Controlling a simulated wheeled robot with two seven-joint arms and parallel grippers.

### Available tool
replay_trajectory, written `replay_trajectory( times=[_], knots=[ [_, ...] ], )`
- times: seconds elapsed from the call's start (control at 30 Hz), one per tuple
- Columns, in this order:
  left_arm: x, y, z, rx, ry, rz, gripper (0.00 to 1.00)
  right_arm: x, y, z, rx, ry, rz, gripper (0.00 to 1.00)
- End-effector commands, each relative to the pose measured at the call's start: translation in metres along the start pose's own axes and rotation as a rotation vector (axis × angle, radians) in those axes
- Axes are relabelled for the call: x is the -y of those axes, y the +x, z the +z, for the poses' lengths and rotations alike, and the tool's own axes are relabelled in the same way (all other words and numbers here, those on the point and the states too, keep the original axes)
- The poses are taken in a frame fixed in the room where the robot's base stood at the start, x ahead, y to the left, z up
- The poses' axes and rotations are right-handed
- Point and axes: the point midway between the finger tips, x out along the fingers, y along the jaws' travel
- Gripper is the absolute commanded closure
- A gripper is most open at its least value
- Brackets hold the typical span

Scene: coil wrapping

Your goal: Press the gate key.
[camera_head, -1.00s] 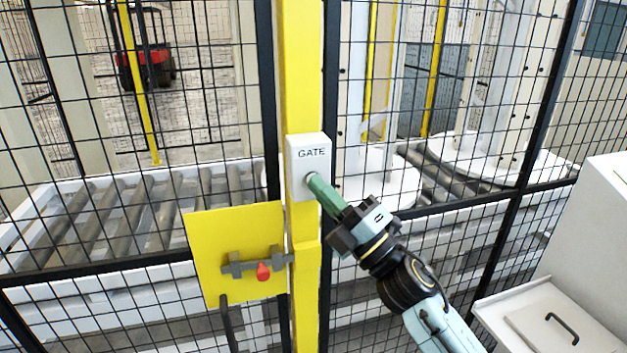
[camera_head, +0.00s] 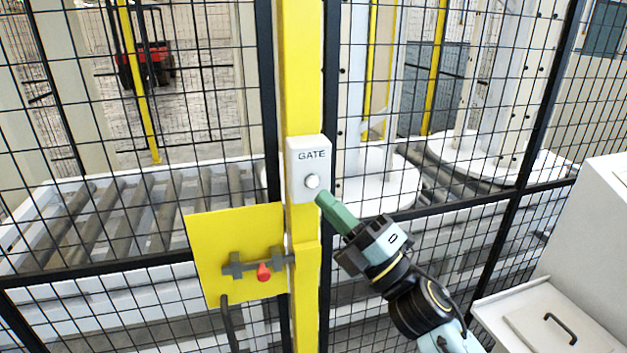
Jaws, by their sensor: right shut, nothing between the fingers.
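The box is fixed to a yellow post (camera_head: 301,75) in the middle of the view. The button shows in full, with nothing over it. My right gripper (camera_head: 322,201) is shut and empty. Its green fingertips are just below and to the right of the button, apart from it in the picture. My left gripper is not in view.
Black mesh fence panels stand on both sides of the post. A yellow plate (camera_head: 215,225) with a bolt latch and red knob (camera_head: 263,272) is at lower left. A roller conveyor (camera_head: 130,215) lies behind the mesh. A white cabinet (camera_head: 590,240) stands at right.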

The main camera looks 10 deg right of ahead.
Motion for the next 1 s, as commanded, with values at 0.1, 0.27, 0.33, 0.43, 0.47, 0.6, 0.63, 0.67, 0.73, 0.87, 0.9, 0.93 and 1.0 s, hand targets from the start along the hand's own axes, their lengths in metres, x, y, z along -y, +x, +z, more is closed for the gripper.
replay_trajectory(
  times=[0.1,0.27,0.33,0.43,0.47,0.6,0.63,0.67,0.73,0.87,0.9,0.93,1.0],
  knots=[
    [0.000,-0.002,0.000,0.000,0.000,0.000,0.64,-0.006,-0.009,-0.006,0.000,0.000,0.000,1.00],
    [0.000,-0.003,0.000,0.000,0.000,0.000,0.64,-0.012,-0.016,-0.011,0.000,0.000,0.000,1.00],
    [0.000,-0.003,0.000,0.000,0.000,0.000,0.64,-0.012,-0.017,-0.012,0.000,0.000,-0.001,1.00],
    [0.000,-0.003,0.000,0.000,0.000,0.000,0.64,-0.012,-0.017,-0.012,0.000,0.000,0.000,1.00],
    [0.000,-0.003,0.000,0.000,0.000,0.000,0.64,-0.012,-0.017,-0.012,0.000,0.000,0.000,1.00],
    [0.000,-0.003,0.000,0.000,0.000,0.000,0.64,-0.012,-0.017,-0.012,0.000,0.000,0.000,1.00],
    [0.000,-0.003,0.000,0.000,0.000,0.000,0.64,-0.012,-0.017,-0.012,0.000,0.000,0.000,1.00],
    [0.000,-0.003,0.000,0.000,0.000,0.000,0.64,-0.012,-0.017,-0.012,0.000,0.000,0.000,1.00],
    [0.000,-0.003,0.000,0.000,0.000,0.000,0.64,-0.012,-0.017,-0.012,0.000,0.000,0.000,1.00],
    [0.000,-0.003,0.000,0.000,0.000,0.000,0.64,-0.012,-0.017,-0.012,0.000,0.000,0.000,1.00],
    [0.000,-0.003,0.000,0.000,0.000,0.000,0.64,-0.012,-0.017,-0.012,0.001,0.001,-0.001,1.00],
    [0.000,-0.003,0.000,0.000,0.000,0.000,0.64,-0.010,-0.018,-0.011,0.003,0.004,-0.005,1.00],
    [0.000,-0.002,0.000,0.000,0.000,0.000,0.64,0.002,-0.021,-0.008,0.020,0.027,-0.026,1.00]
  ],
)
